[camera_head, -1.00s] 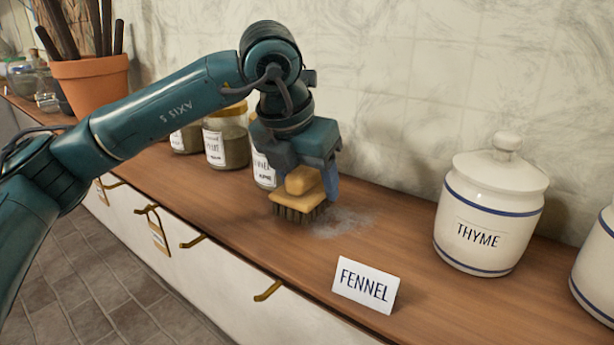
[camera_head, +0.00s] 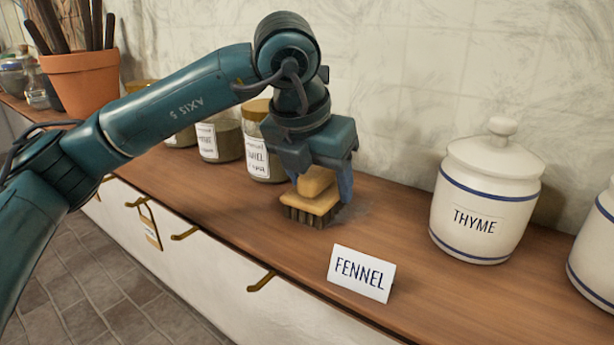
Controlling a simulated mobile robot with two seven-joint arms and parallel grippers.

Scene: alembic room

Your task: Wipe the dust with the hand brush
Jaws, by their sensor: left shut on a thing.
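The hand brush (camera_head: 312,200) has a yellow wooden body and dark bristles. My left gripper (camera_head: 322,180) is shut on its handle from above. The bristles point down and appear to touch the wooden counter (camera_head: 240,215). A faint grey patch of dust (camera_head: 352,213) shows on the wood just right of the brush; the brush and gripper may hide more of it. My right gripper is not in view.
A white FENNEL card (camera_head: 361,273) stands in front, right of the brush. A white THYME jar (camera_head: 485,205) stands further right, with another jar (camera_head: 597,245) at the edge. Glass jars (camera_head: 262,150) stand behind the brush on the left. A terracotta pot (camera_head: 82,82) stands far left.

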